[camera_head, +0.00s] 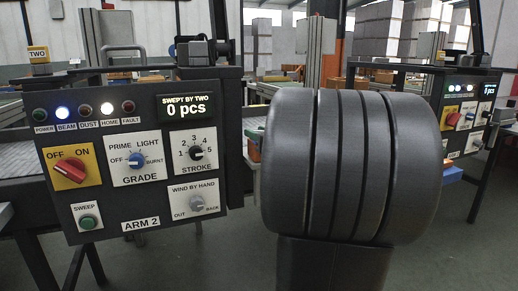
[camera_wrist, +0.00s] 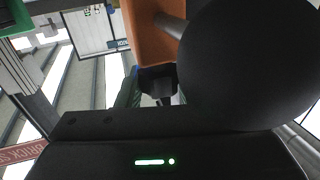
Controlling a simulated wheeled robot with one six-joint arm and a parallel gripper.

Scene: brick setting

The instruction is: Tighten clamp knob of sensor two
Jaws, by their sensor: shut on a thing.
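My gripper shows in the wrist view as a dark body with a green light along the bottom and a small dark end (camera_wrist: 157,82) at the middle. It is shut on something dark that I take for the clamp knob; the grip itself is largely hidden. A large black rounded shape (camera_wrist: 245,65) fills the right, very close to the camera; I cannot tell what it is. Beside the dark end is an orange block (camera_wrist: 150,40) with a grey rod (camera_wrist: 170,24). In the head view a yellow TWO sign (camera_head: 38,54) stands near a black device (camera_head: 190,46) above the panel.
The ARM 2 control panel (camera_head: 138,222) stands at the left, with a display (camera_head: 187,107) reading 0 pcs. Its BEAM and HOME lamps are lit. My own dark arm link blocks the centre right. A similar panel (camera_head: 465,115) stands behind at the right.

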